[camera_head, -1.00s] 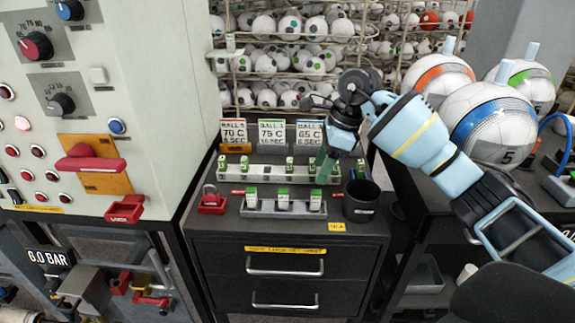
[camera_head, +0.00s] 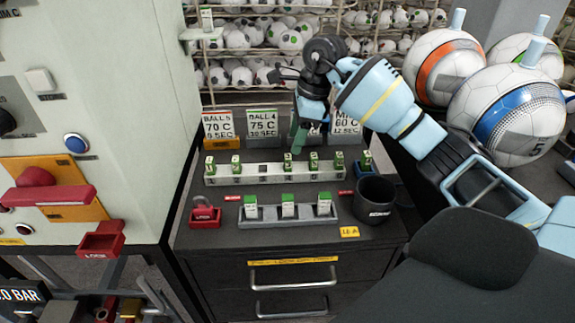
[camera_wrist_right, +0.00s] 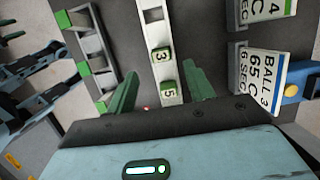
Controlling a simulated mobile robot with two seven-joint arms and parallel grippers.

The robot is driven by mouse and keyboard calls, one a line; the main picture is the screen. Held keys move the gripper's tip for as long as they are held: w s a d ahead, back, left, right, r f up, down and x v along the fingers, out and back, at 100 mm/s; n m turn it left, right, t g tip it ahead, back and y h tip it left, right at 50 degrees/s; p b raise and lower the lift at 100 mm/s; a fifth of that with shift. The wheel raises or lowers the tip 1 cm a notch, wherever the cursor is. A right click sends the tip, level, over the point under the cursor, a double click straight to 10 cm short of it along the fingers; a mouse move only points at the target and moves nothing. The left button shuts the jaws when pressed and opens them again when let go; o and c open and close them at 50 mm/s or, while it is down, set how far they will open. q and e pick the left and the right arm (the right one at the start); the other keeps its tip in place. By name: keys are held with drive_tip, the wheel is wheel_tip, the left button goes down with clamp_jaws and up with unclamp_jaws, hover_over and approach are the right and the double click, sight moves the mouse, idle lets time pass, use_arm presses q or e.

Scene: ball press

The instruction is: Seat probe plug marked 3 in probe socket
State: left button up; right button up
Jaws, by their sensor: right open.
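The plug marked 3 (camera_wrist_right: 162,56) stands upright in a pale rail (camera_wrist_right: 155,30) in the right wrist view, beside the plug marked 5 (camera_wrist_right: 168,87). In the head view the same rail (camera_head: 262,173) carries several small green-topped plugs, their marks too small to read. My right gripper (camera_head: 299,140) is above the rail, apart from plug 3. In the wrist view its two green fingers (camera_wrist_right: 162,90) are spread on either side of the rail, nearer plug 5, and hold nothing. I cannot make out which thing is the probe socket.
A grey tray (camera_head: 267,215) with white, green-topped blocks stands in front of the rail. A black cup (camera_head: 375,200) is at right, a red lock (camera_head: 205,213) at left. Upright cards (camera_head: 262,122) stand behind. The control cabinet (camera_head: 135,130) walls off the left.

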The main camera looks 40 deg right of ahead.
sight(289, 157)
drive_tip(key=shift+w+a+f, duration=0.1)
drive_tip(key=shift+w+f, duration=0.05)
drive_tip(key=shift+f, duration=0.45)
drive_tip(key=shift+a+f, duration=0.1)
drive_tip(key=shift+f, duration=0.3)
drive_tip(key=x, duration=0.4)
drive_tip(key=shift+p, duration=0.35)
use_arm(q)
drive_tip(key=shift+w+r, duration=0.7)
drive_tip(key=shift+w, duration=0.2)
use_arm(e)
drive_tip(key=c, duration=1.1)
use_arm(q)
drive_tip(key=shift+s+f, duration=0.2)
drive_tip(key=shift+f, duration=0.05)
use_arm(e)
wheel_tip(289, 157, up, 10)
